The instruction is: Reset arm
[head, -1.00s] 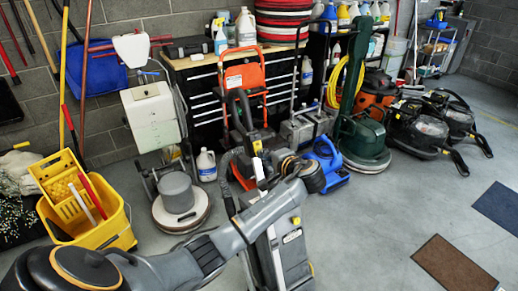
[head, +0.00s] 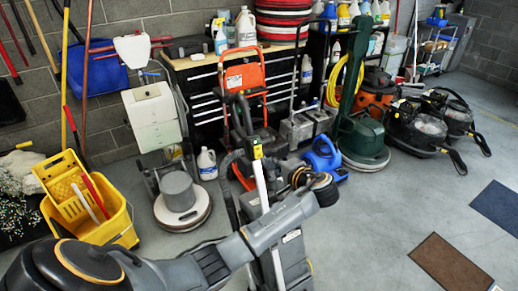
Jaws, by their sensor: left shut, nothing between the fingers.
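My left arm comes in from the lower left and reaches across the front of the cleaning machines. Its far end, with the left gripper (head: 325,190), is a small dark shape in front of the blue floor blower. The fingers are hard to make out; the gripper is shut and I see nothing held in it. My right gripper is not in view.
A yellow mop bucket (head: 119,226) stands at left. A floor polisher (head: 180,207), a blue blower (head: 323,158), a green floor machine (head: 364,146) and vacuums (head: 414,136) line the wall. A brown mat (head: 452,264) and blue mat (head: 497,208) lie on open floor at right.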

